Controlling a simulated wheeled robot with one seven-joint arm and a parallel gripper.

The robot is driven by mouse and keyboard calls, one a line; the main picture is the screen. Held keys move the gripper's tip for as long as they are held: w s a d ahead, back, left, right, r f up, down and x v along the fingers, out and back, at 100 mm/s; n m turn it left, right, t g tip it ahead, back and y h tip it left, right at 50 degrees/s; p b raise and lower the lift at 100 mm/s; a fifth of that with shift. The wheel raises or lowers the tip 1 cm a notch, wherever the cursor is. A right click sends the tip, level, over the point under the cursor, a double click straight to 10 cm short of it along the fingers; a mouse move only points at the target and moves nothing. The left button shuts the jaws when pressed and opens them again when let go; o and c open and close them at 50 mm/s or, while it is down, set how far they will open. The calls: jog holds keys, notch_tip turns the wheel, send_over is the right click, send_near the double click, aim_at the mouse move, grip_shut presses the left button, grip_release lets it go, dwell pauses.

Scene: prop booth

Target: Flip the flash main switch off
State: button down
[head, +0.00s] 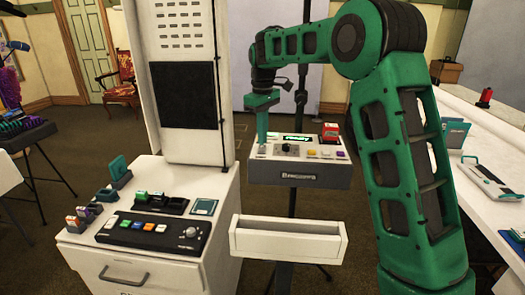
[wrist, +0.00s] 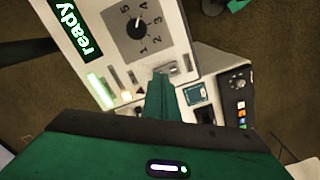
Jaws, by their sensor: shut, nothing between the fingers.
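The flash unit (head: 300,172) is a white and grey console on a stand, with a lit green "ready" display (head: 298,138) on its top panel. In the wrist view the panel (wrist: 168,40) shows the same display (wrist: 75,25) and a black dial (wrist: 137,28) numbered to 5. A small metallic switch-like part (wrist: 172,68) sits near the panel edge, partly hidden by my fingers; I cannot tell its position. My gripper (head: 262,140) is shut and empty, pointing down over the panel's left end. In the wrist view its fingertips (wrist: 160,76) are beside that part; contact cannot be told.
A glowing button (wrist: 127,95) is near my fingers. Red and yellow controls (head: 330,132) sit at the unit's right. A white open tray (head: 288,240) is in front below. A white cabinet (head: 150,245) with a button panel (head: 152,232) stands left. A white counter (head: 485,140) runs along the right.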

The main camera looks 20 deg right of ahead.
aim_at(262, 147)
jog(key=shift+f, duration=0.65)
dwell(0.3)
notch_tip(262, 147, up, 7)
dwell(1.0)
